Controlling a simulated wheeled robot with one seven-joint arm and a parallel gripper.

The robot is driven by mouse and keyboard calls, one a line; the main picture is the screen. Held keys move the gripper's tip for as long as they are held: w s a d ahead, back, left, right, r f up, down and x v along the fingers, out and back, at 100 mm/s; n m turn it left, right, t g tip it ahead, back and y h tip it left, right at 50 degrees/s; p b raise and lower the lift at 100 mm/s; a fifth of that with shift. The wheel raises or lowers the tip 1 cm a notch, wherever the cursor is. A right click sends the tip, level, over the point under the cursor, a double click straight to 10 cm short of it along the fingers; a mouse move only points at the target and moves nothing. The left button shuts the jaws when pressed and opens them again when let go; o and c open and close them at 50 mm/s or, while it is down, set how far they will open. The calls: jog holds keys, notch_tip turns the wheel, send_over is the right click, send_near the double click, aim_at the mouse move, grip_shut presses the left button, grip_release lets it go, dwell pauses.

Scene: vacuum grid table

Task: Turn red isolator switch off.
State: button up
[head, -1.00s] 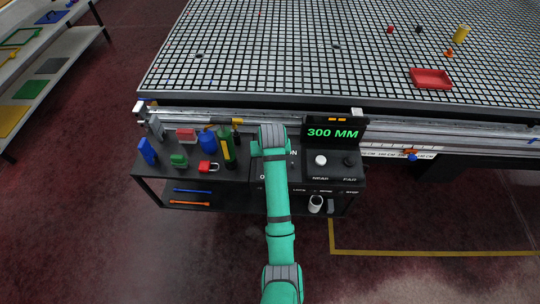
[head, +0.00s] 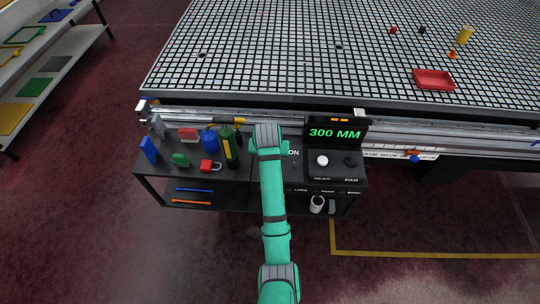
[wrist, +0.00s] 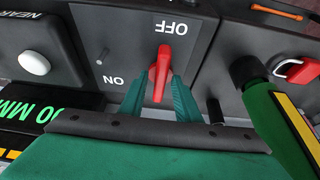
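The red isolator switch handle (wrist: 161,72) shows in the wrist view on a dark panel. It lies nearly upright in that picture, with the word OFF above it and ON to its left, both upside down. My gripper (wrist: 160,100) has one green finger on each side of the handle's lower part. Narrow gaps seem to show between the fingers and the handle; I cannot tell whether either touches. In the head view my arm (head: 270,190) reaches to the console and hides the switch.
A control box with a white button (head: 322,160) and a 300 MM display (head: 336,132) stands right of the arm. A green-and-yellow bottle (head: 230,150), a red padlock (head: 206,166) and other small items crowd the left. The grid table (head: 250,60) lies behind.

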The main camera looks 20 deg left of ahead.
dwell(0.3)
jog(key=v, duration=1)
jog(key=shift+r, duration=0.35)
jog(key=shift+s, duration=0.15)
jog(key=s+d+f+m+t+y, duration=0.15)
jog(key=s+f, duration=0.45)
jog(key=f, duration=0.6)
jog(key=s+d+f+t, duration=0.4)
jog(key=s+d, duration=0.2)
jog(key=s, duration=0.4)
jog(key=s+d+r+t+h, duration=0.1)
jog(key=s+d+r, duration=0.3)
jog(key=s, duration=0.3)
jog(key=s+d+r+m+t, duration=0.1)
jog(key=s+d+r+t, duration=0.1)
jog(key=s+d+r, duration=0.2)
jog(key=s+d+r+t+h, duration=0.1)
jog(key=s+d+r+t, duration=0.1)
jog(key=s+r, duration=0.5)
jog(key=s+d, duration=0.1)
jog(key=s, duration=0.4)
jog(key=shift+s+d+h, duration=0.25)
jog(key=shift+d+h, duration=0.1)
jog(key=shift+d, duration=0.05)
